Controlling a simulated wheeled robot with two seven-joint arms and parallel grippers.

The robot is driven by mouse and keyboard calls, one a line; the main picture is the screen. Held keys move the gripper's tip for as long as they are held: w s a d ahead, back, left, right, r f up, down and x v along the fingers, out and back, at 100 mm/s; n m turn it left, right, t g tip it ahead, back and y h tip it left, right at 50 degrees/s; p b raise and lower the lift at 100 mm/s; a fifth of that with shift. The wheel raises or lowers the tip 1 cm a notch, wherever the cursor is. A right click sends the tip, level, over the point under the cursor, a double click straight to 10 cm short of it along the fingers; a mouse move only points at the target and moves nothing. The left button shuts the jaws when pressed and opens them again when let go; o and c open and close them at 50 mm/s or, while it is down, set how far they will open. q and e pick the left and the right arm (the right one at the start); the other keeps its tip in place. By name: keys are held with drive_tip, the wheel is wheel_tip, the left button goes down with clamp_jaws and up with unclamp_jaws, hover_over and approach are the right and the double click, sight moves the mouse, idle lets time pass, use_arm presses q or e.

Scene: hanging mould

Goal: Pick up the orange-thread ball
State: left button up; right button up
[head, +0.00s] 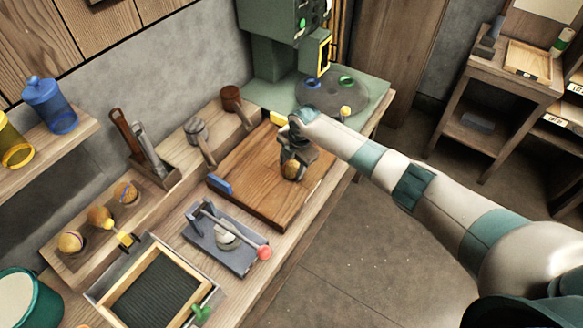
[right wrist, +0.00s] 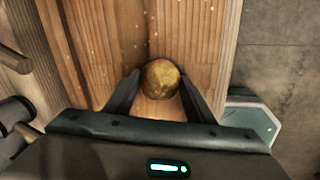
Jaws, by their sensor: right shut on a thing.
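My right gripper (head: 291,168) is over the wooden board (head: 256,196) on the bench. It is shut on a brownish-gold ball (right wrist: 162,79), which sits between the two fingertips in the right wrist view. On the wooden rack at the left sit a ball with a bluish band (head: 127,193), a plain golden ball (head: 101,216) and a ball with a purplish band (head: 71,242). My left gripper is not in view.
A grey lever press with a red knob (head: 264,253) stands in front of the board. A framed dark tray (head: 157,287) lies at the near left. A green machine (head: 272,45) with a round plate (head: 332,97) stands at the back. Open floor lies to the right.

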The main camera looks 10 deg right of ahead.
sight(293, 162)
drive_tip(key=shift+r, duration=0.1)
drive_tip(key=shift+w+r+b, duration=0.1)
drive_tip(key=shift+r+b, duration=0.2)
drive_tip(key=shift+r, duration=0.15)
drive_tip(key=r, duration=0.1)
drive_tip(key=d+r+b, duration=0.1)
drive_tip(key=r, duration=0.1)
drive_tip(key=shift+r+b, duration=0.1)
drive_tip(key=shift+b, duration=0.2)
drive_tip(key=w+d+r+b, duration=0.2)
drive_tip(key=d+r, duration=0.4)
drive_tip(key=d, duration=0.4)
drive_tip(key=shift+w+d+r+b, duration=0.15)
drive_tip(key=shift+d+r+b, duration=0.2)
drive_tip(key=shift+b, duration=0.55)
drive_tip(key=shift+a, duration=0.2)
